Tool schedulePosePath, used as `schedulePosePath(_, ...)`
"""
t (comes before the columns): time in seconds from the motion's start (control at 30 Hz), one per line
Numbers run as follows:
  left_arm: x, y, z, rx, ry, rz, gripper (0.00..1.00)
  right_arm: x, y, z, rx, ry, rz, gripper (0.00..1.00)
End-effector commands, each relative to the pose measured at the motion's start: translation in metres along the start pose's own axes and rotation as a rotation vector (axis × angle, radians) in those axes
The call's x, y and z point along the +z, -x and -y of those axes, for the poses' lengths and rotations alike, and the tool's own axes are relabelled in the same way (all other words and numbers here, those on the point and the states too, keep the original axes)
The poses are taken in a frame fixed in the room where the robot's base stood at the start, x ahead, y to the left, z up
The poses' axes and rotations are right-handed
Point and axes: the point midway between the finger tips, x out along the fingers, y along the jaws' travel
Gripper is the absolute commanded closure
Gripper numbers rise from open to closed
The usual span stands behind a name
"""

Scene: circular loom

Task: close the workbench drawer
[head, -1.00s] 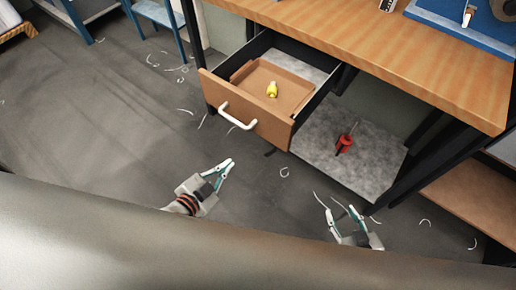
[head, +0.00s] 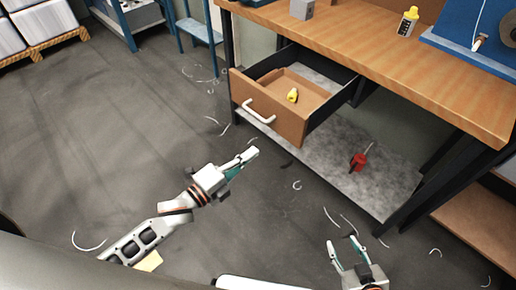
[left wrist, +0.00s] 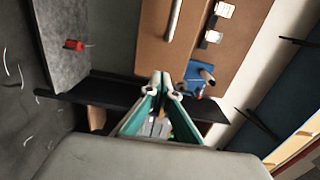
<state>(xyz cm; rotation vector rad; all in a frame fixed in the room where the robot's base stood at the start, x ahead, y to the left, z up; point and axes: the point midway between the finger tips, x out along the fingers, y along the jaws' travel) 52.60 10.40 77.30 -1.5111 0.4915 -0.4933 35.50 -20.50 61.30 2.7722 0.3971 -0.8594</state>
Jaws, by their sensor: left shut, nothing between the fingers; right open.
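The workbench drawer (head: 291,128) is pulled out below the bench top, with a brown front and a white bar handle (head: 258,110). A yellow object (head: 292,95) lies in its tray. My left gripper (head: 253,153) is shut and empty, in front of and below the drawer front, apart from it in the head view. In the left wrist view its fingertips (left wrist: 160,77) meet near the edge of the brown drawer front (left wrist: 153,48), and the handle (left wrist: 173,20) shows beyond. I cannot tell there whether they touch. My right gripper (head: 343,243) is open and empty, low over the floor.
A lower shelf (head: 335,185) under the drawer holds a red-handled tool (head: 358,161). A blue stool (head: 198,32) stands back left. The floor at left is mostly clear.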

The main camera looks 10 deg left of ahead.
Motion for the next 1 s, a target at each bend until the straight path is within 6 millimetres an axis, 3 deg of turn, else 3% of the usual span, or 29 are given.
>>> schedulePosePath(0.4,0.0,-0.081,0.001,-0.003,0.003,0.001,1.0,0.001,-0.001,0.0,0.0,-0.001,-0.001,0.59)
schedulePosePath(0.6,0.0,-0.111,0.001,-0.001,0.003,0.001,1.0,0.003,-0.002,0.0,0.001,0.001,0.001,0.59)
schedulePosePath(1.0,0.0,-0.127,0.0,0.0,0.003,0.001,1.0,0.002,-0.002,0.0,0.002,0.003,0.0,0.59)
